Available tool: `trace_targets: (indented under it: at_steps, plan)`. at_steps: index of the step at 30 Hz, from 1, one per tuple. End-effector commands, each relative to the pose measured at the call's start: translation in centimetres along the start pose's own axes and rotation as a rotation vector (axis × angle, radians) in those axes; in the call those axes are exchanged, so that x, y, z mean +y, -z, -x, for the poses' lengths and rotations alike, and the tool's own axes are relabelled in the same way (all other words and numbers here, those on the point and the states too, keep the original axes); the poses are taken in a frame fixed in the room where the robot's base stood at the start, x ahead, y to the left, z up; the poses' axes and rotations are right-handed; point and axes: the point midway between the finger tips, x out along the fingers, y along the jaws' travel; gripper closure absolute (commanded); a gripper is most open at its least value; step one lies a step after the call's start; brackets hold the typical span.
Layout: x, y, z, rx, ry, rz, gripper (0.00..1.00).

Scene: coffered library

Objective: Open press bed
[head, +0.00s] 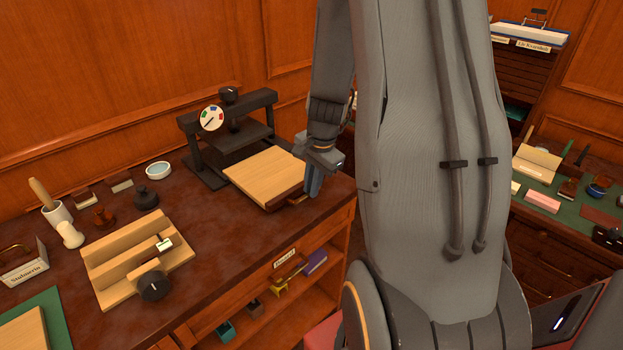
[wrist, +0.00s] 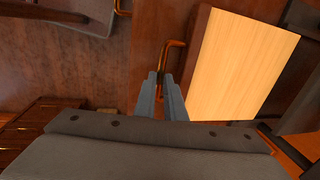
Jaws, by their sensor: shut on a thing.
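The press (head: 188,127) is a dark metal frame with a round dial, standing on the desk by the back wall. Its bed (head: 264,175), a pale wooden board with a dark front edge, sticks out in front of the frame. The bed also shows in the wrist view (wrist: 240,62), right of the fingers. A bronze handle (head: 295,199) is on the bed's front edge; it also shows in the wrist view (wrist: 166,47). My gripper (head: 314,190) points down at the handle. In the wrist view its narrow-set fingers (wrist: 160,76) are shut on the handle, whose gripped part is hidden.
A wooden jig (head: 135,255) with a black knob lies on the desk at front left. Stamps, a mortar with pestle (head: 57,212) and a small round dish (head: 158,170) stand left of the press. Open shelves (head: 270,305) are below the desk's front edge.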

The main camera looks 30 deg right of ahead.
Motion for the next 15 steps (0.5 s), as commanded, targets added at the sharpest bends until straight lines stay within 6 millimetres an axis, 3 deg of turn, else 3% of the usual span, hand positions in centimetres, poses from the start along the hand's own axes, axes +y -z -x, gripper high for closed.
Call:
trace_targets:
  at_steps: [10,11,12,15]
  plan:
    - [-0.08,-0.06,0.08,0.002,0.002,0.004,1.00]
    - [-0.08,-0.06,0.08,0.002,0.002,0.004,0.85]
    - [-0.08,-0.05,0.08,0.001,0.002,0.004,0.78]
    - [-0.05,-0.04,0.06,0.001,0.002,0.003,0.71]
